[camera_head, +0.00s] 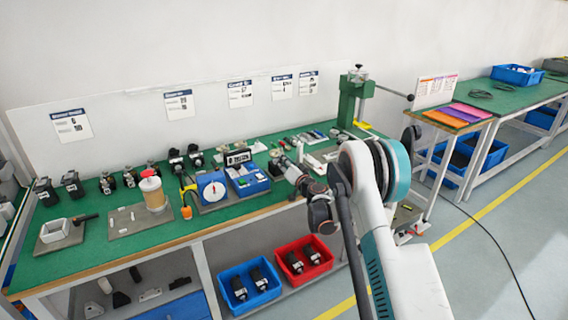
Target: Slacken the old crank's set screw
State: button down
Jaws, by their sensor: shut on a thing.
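My arm reaches from the lower right over the front edge of the green-topped workbench (130,244). My gripper (283,163) is small in the view, low over the bench top right of the blue parts tray. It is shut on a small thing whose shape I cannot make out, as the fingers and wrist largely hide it. I cannot pick out the old crank or its set screw; they are too small or hidden near my gripper. A green press (349,100) with a long side lever stands at the back right of the bench.
A blue dial scale (211,188), a blue parts tray (250,184) and a spool (153,193) stand left of my gripper. Several dark devices line the back left. A blue bin (249,285) and red bin (303,259) sit below. Bare bench shows at the front left.

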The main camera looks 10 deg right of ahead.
jog(key=m, duration=1.4)
dwell(0.5)
jog(key=c, duration=1.5)
grip_release()
jog(key=shift+s, duration=0.15)
jog(key=v, duration=1.1)
jog(key=shift+s+d, duration=0.15)
jog(key=shift+s, duration=0.25)
